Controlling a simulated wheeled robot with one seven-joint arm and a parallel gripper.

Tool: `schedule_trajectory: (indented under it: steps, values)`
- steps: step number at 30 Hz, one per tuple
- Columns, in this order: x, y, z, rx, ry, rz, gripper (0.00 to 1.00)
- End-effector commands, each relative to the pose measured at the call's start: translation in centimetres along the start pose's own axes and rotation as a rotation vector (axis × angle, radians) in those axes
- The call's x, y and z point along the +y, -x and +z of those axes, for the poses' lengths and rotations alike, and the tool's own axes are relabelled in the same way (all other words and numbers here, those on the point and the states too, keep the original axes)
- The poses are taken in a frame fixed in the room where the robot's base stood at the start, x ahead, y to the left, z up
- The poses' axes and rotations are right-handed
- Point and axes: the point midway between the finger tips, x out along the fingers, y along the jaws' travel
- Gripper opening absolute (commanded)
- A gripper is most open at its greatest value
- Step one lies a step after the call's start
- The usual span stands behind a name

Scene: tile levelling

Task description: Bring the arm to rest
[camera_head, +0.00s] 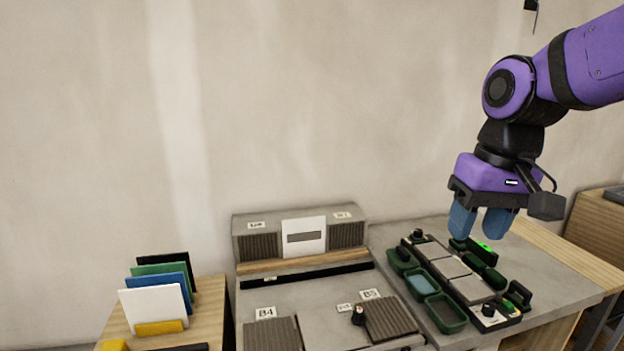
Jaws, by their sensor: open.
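My gripper (480,222) hangs from the purple arm at the right of the view. Its two blue fingers point down and stand apart, with nothing seen between them. It is above the back part of a fixture (470,285) with pale square tiles in a row on the grey worktop. Small green trays (445,312) line the fixture's left side, and a green light (487,249) shows behind it near the fingers. I cannot tell the exact height of the fingertips over the fixture.
A grey console (300,237) stands at the back centre. In front are ribbed tiles (390,318) beside labels B4 and B5, and a small black knob (358,315). Coloured panels (155,300) stand in a rack on a wooden table at left. The air left of the arm is clear.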

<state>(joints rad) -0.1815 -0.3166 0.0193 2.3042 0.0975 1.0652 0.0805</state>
Motion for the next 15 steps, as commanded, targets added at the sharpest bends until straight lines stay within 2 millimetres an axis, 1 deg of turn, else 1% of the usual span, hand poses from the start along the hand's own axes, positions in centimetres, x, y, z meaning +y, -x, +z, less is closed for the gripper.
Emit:
schedule_trajectory:
  steps: [1, 6, 12, 15]
  values:
    - [0.9, 0.7, 1.1, 0.041, -0.009, 0.006, 0.47]
    - [3.3, 2.1, 4.3, 0.170, -0.027, 0.034, 0.47]
    - [5.4, 2.8, 7.9, 0.301, -0.045, 0.074, 0.47]
    - [6.0, 2.9, 9.0, 0.347, -0.051, 0.090, 0.47]
